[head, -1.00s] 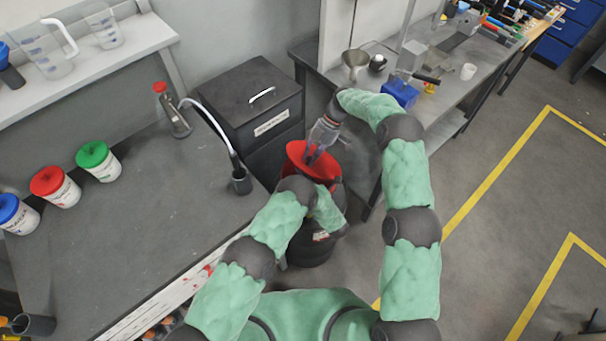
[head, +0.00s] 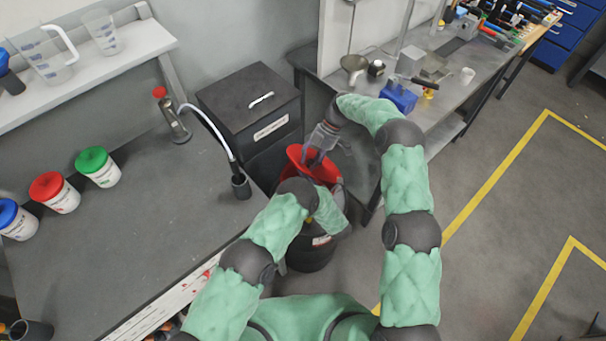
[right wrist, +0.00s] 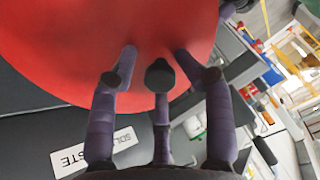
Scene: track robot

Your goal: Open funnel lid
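The red funnel (head: 326,173) sits on top of a dark drum (head: 312,256) between the bench and the side table. Its red surface (right wrist: 80,35) fills the upper part of the right wrist view. My right gripper (head: 316,155) is at the funnel's far edge. In the right wrist view its fingers (right wrist: 158,62) look spread, with their tips against or just in front of the red surface; contact is unclear. My left arm reaches over the front of the drum. Its fingers are hidden, and the arm covers part of the funnel.
A black waste box (head: 250,100) with a handle stands behind the bench. A side table (head: 440,88) at right carries a metal funnel and a blue block (head: 399,97). Open floor lies right.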

